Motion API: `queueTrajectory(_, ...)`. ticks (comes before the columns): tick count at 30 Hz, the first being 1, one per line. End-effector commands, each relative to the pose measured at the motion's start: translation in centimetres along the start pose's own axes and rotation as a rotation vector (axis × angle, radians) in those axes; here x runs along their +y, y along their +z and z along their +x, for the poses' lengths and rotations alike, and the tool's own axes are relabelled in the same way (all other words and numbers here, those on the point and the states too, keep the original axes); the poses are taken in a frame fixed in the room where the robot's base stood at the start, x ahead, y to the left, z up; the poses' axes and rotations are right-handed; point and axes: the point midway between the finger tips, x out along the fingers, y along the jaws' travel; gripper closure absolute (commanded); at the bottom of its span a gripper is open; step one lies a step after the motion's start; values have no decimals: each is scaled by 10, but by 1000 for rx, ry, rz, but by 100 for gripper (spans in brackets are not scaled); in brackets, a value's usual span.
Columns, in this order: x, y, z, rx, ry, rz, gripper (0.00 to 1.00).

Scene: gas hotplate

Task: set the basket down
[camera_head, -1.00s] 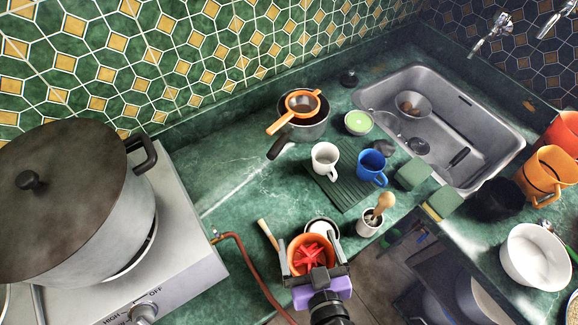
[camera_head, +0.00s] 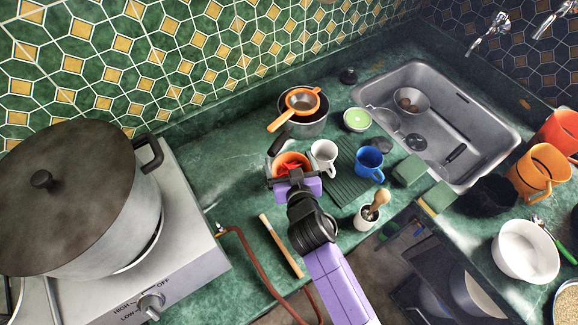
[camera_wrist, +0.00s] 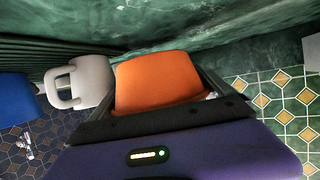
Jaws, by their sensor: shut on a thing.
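The white mug (camera_head: 324,154) is close on the right, with the blue mug (camera_head: 367,160) beyond it by the ribbed mat (camera_head: 348,184). A dark pot (camera_head: 312,127) with an orange strainer (camera_head: 301,100) stands behind. Counter to the left is clear towards the hotplate (camera_head: 190,245).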

Motion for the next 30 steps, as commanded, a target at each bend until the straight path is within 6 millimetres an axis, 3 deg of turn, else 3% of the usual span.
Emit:
queueTrajectory(4, 0, 3, 6, 0, -1, -1, 50)
queueTrajectory(12, -1, 32, 17, 0, -1, -2, 50)
queueTrajectory(24, 0, 34, 18, 0, -1, 0, 50)
queueTrajectory(25, 0, 34, 18, 0, -1, 0, 6)
queueTrajectory(26, 0, 33, 18, 0, -1, -1, 0)
queueTrajectory(30, 0, 33, 17, 0, -1, 0, 0)
